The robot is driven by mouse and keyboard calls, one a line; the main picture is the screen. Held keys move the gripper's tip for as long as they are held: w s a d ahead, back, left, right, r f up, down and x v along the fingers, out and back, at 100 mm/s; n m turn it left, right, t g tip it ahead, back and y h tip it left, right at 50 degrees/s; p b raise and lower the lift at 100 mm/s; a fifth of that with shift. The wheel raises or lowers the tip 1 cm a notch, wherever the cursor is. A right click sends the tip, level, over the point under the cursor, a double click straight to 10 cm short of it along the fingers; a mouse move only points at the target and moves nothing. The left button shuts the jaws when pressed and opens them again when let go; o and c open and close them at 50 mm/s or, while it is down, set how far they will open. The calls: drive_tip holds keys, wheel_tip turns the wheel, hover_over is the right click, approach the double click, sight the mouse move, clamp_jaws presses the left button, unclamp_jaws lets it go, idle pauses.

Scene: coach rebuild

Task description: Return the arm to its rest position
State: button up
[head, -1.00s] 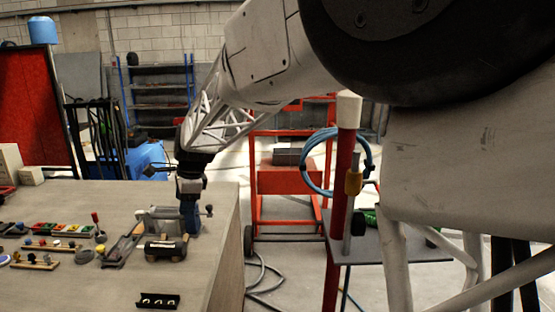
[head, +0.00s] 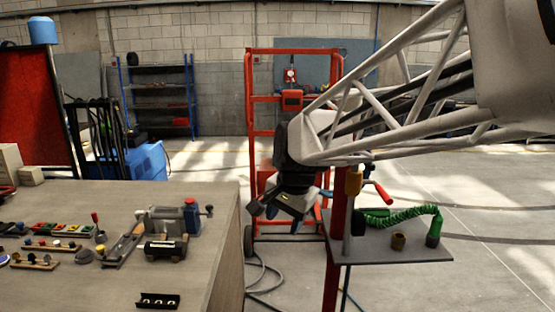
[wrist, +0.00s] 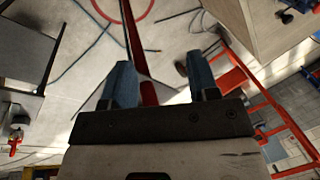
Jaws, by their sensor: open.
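My gripper (head: 298,222) hangs at the end of my arm in the middle of the head view, out beyond the right edge of the workbench. In front of it is the red post beside the small grey table. In the wrist view its two blue fingers (wrist: 158,85) stand well apart with nothing between them. Behind and below the fingers, the floor and a red post (wrist: 137,45) show.
The workbench (head: 215,250) at left carries a small vice-like device (head: 172,220) and rows of small parts. A red hand truck (head: 250,130) stands behind my gripper. A grey side table (head: 400,247) with a green coiled hose (head: 395,216) is at right. Open floor lies beyond.

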drive_tip(key=s+d+f+n+h, duration=0.1)
drive_tip(key=s+d+f+n, duration=0.2)
drive_tip(key=s+d, duration=0.5)
drive_tip(key=s+d+f+n+h, duration=0.1)
drive_tip(key=s+d+f+n, duration=0.2)
drive_tip(key=s+d, duration=0.6)
drive_tip(key=s, duration=0.5)
drive_tip(key=shift+s, duration=0.35)
drive_tip(key=shift+f, duration=0.1)
idle(1.1)
